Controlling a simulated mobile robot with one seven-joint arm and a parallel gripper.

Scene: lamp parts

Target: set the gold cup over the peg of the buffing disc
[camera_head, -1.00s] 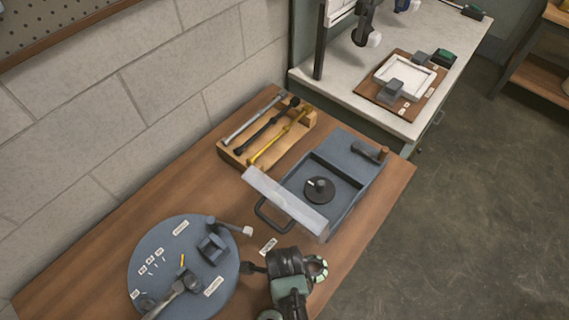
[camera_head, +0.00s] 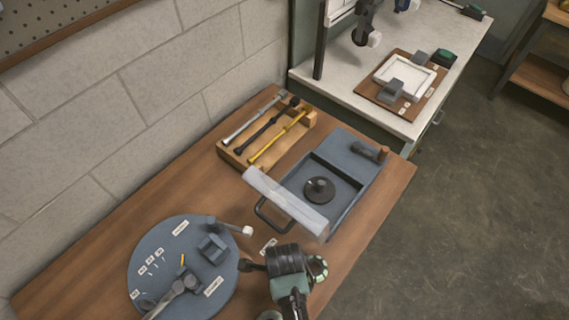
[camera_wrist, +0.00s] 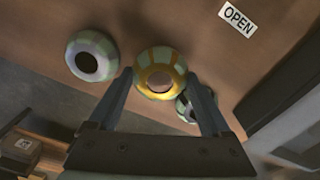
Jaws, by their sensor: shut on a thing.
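The gold cup (camera_wrist: 158,84) sits between the fingertips of my gripper (camera_wrist: 160,92) in the wrist view. It has a yellow rim with pale green patches, and the fingers are shut on it. I cannot tell whether it touches the table. In the head view the cup and fingertips are hidden by my dark wrist, at the table's front edge. The buffing disc (camera_head: 320,190) is dark and round, with a short peg on top. It lies inside the blue-grey box (camera_head: 345,216), up and right of my wrist, apart from the cup.
A clear panel (camera_head: 285,203) and a dark handle (camera_head: 268,218) stand at the box's near side. A pale green cup (camera_wrist: 92,56) is left of the gold one; another (camera_wrist: 185,108) is partly behind a finger. A round turntable (camera_head: 150,255) and a wooden tool rack (camera_head: 235,158) are left.

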